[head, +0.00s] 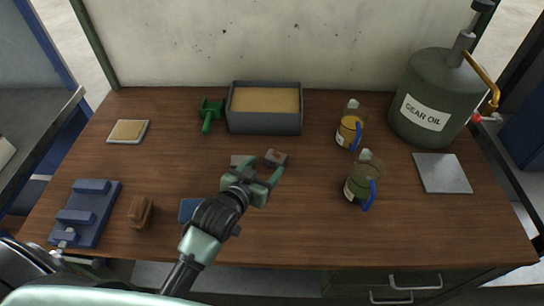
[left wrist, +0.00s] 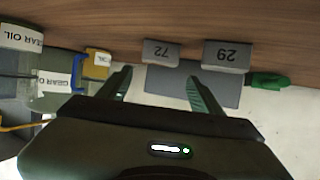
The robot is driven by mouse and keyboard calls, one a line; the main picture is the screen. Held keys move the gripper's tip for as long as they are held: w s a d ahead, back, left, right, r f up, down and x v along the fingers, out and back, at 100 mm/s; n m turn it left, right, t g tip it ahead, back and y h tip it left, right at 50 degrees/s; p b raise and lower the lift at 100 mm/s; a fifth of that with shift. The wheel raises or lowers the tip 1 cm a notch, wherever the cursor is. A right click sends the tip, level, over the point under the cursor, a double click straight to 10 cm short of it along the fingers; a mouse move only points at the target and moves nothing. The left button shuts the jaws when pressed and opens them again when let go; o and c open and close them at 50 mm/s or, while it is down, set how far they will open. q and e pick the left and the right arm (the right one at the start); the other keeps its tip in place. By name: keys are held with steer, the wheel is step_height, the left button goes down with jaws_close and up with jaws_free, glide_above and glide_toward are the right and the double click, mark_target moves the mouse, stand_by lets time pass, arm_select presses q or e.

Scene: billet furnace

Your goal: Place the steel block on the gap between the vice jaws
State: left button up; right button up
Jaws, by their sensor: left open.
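Two small grey blocks lie on the wooden bench. One block (head: 275,158) has a reddish-brown edge; the other block (head: 242,160) is just to its left. In the left wrist view the "72" block (left wrist: 160,53) and the "29" block (left wrist: 226,55) show side by side. A blue ridged fixture (head: 88,212), apparently the vice, lies at the left front with raised bars and gaps between. My left gripper (head: 258,180) is open and empty just in front of the blocks; its fingertips (left wrist: 160,80) flank the "72" block without visibly touching it. My right gripper is not in view.
A grey sand-filled tray (head: 265,127) and green scoop (head: 208,114) stand behind. Two oil jugs (head: 350,127) (head: 362,180), a gear oil can (head: 437,98) and a grey plate (head: 442,173) are right. A brown block (head: 140,212) sits beside the fixture. The right front is clear.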

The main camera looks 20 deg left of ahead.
mark_target(276, 157)
arm_select(q)
steer(key=p+x, duration=0.1)
steer(key=x, duration=0.5)
steer(key=shift+w+d+f, duration=0.1)
steer(key=shift+w+f, duration=0.05)
steer(key=shift+f, duration=0.1)
jaws_close()
steer(key=shift+r, duration=0.2)
